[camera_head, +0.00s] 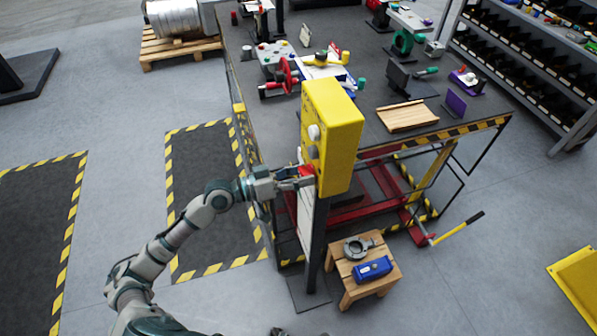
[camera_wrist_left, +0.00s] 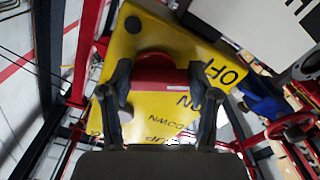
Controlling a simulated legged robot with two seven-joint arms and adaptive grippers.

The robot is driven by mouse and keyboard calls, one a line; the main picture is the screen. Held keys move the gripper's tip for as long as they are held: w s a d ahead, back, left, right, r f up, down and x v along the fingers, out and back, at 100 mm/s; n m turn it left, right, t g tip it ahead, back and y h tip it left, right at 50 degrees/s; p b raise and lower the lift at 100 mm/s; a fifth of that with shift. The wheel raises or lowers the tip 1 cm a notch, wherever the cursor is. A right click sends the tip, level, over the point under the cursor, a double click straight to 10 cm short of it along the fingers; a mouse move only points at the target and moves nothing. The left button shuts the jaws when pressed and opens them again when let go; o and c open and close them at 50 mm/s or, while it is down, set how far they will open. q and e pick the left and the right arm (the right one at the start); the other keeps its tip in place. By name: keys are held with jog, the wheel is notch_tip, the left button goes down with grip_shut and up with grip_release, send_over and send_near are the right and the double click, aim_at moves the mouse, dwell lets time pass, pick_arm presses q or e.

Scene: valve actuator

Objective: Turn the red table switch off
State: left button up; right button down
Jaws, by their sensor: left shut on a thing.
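The red switch (camera_head: 307,170) sits low on the side of a yellow control box (camera_head: 334,125), which stands on a dark post beside the workbench. My left gripper (camera_head: 298,181) reaches it from the left. In the left wrist view the red switch (camera_wrist_left: 155,72) lies between the two fingers of my left gripper (camera_wrist_left: 163,85), which is shut on it. The yellow panel (camera_wrist_left: 150,105) there carries black lettering, partly hidden by the fingers; OFF is readable at its right. The switch's exact position is hard to tell. My right gripper is not in view.
A dark workbench (camera_head: 370,70) with tools and parts stands behind the box. A wooden stool (camera_head: 350,285) holds a blue case (camera_head: 372,269) and a grey ring part (camera_head: 357,247). A yellow-handled lever (camera_head: 458,228) sticks out at right.

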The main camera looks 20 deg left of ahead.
pick_arm(q)
jog(key=shift+w+a+r+n+p, duration=0.1)
jog(key=shift+r+n+p, duration=0.2)
jog(key=shift+n, duration=0.55)
jog(key=shift+r+n+p, duration=0.1)
jog(key=shift+n+p, duration=0.25)
jog(key=shift+n, duration=0.5)
jog(key=o, duration=1)
jog(key=shift+f, duration=0.1)
jog(key=shift+o, duration=0.7)
jog(key=shift+w+d+f, duration=0.2)
jog(key=shift+w+f, duration=0.05)
jog(key=shift+s+a, duration=0.15)
jog(key=shift+s, duration=0.1)
jog(key=v, duration=1.1)
jog(key=shift+a, duration=0.2)
jog(key=shift+f, duration=0.1)
